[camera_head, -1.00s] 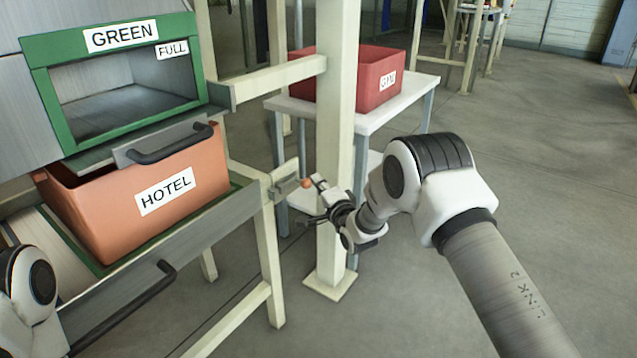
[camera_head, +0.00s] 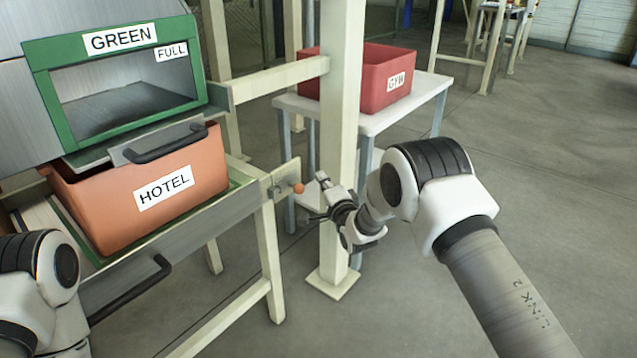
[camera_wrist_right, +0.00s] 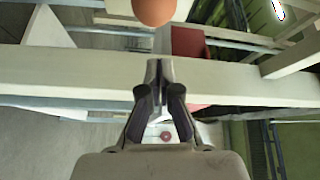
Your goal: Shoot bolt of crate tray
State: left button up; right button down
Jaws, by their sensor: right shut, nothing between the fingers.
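The crate tray (camera_head: 226,206) holds an orange crate marked HOTEL (camera_head: 110,215). At its right front corner is a metal bolt plate (camera_head: 283,178) with a round orange knob (camera_head: 299,188). The knob also shows large at the top of the right wrist view (camera_wrist_right: 155,9). My right gripper (camera_head: 314,216) is shut and empty, a little below and right of the knob in the head view. In the right wrist view its fingertips (camera_wrist_right: 160,90) meet below the knob, apart from it in the picture. My left arm shows at the lower left; its gripper is out of view.
A cream post (camera_head: 340,130) stands right behind my right gripper. Behind it is a white table (camera_head: 425,98) with a red crate marked GYM (camera_head: 385,80). A green-framed bin (camera_head: 45,100) with a dark handle (camera_head: 165,145) sits above the tray. Floor at the right is open.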

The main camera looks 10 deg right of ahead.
jog(key=s+d+p, duration=0.1)
jog(key=s+p, duration=0.1)
jog(key=s, duration=0.8)
jog(key=shift+f+p, duration=0.35)
jog(key=shift+f, duration=0.05)
jog(key=shift+d, duration=0.1)
